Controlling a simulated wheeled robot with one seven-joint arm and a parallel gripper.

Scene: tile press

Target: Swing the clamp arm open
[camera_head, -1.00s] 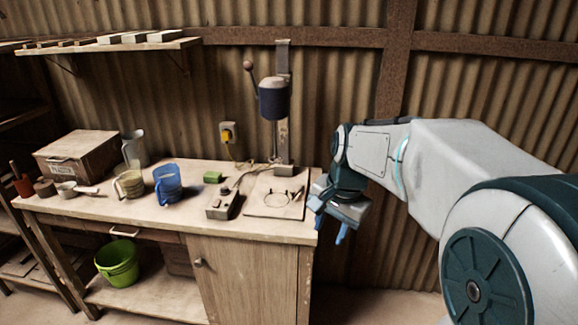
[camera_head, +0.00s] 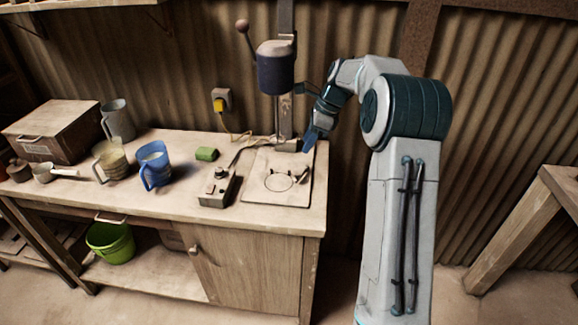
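The tile press stands at the back of the bench, with a dark blue head (camera_head: 276,72) on a grey column and a ball-ended lever (camera_head: 243,27) at its upper left. Its flat base plate (camera_head: 262,197) carries a dark ring outline (camera_head: 268,188). A small, thin dark part at the ring's right side, perhaps the clamp arm (camera_head: 301,175), lies low over the plate; its exact shape is too small to tell. My gripper (camera_head: 308,141) points down with blue fingertips, just right of the column's foot and above the plate's back right. It seems empty; its finger gap is unclear.
A control box (camera_head: 217,190) with a cable and a green block (camera_head: 206,154) lie left of the plate. A blue jug (camera_head: 153,166), a beige jug (camera_head: 110,160) and a wooden box (camera_head: 52,130) stand farther left. The bench's right edge is close to the plate.

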